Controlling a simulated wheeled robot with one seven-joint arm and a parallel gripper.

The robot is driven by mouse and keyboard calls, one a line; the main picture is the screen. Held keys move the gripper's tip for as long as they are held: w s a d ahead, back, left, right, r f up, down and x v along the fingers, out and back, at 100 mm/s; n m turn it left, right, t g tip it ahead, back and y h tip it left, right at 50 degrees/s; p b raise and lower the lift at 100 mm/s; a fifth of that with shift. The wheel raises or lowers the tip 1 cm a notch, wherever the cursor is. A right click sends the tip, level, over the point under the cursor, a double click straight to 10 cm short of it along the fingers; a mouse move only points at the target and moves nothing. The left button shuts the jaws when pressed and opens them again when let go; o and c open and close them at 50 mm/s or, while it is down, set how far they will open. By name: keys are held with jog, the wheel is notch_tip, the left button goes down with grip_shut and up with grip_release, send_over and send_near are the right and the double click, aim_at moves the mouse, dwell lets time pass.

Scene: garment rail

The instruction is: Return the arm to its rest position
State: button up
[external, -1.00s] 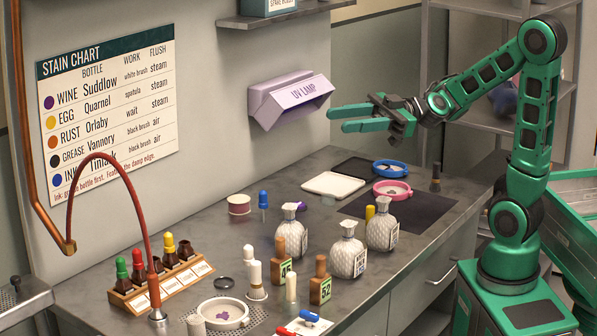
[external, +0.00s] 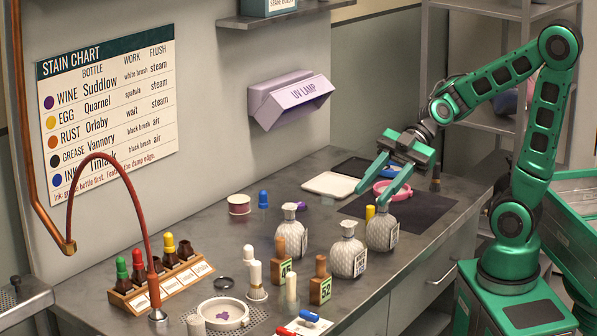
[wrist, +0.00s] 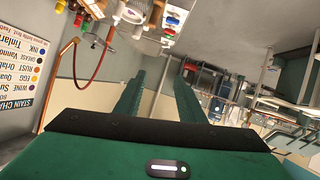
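My green arm (external: 549,120) rises from its base at the right, bends at a high elbow and reaches left. My gripper (external: 376,192) hangs over the far right part of the counter, pointing down and slightly left. Its two green fingers are apart with nothing visible between them. In the wrist view my gripper (wrist: 158,76) also shows spread, empty fingers.
Silvery bottles (external: 381,230) stand just in front of the gripper. A white tray (external: 329,185) lies to its left. The lilac UV lamp (external: 291,98) juts from the wall. The dark mat (external: 428,210) has bare room at the right. A red hose (external: 127,169) arches at left.

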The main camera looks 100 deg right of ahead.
jog(key=s+d+f+m+g+h, duration=0.55)
jog(key=s+d+f, duration=0.3)
jog(key=f, duration=0.25)
jog(key=s+d+f+m+g+h, duration=0.1)
jog(key=s+d+m+g, duration=0.1)
jog(key=s+d+m, duration=0.3)
jog(key=s+d+m+g+h, duration=0.1)
jog(key=s+d+m+g, duration=0.2)
jog(key=s, duration=0.7)
jog(key=d+m, duration=0.2)
jog(key=m, duration=0.1)
jog(key=shift+s+f, duration=0.2)
jog(key=shift+f, duration=0.2)
jog(key=shift+h, duration=0.25)
jog(key=shift+w+f, duration=0.25)
jog(key=shift+w, duration=0.4)
jog(key=shift+o, duration=0.5)
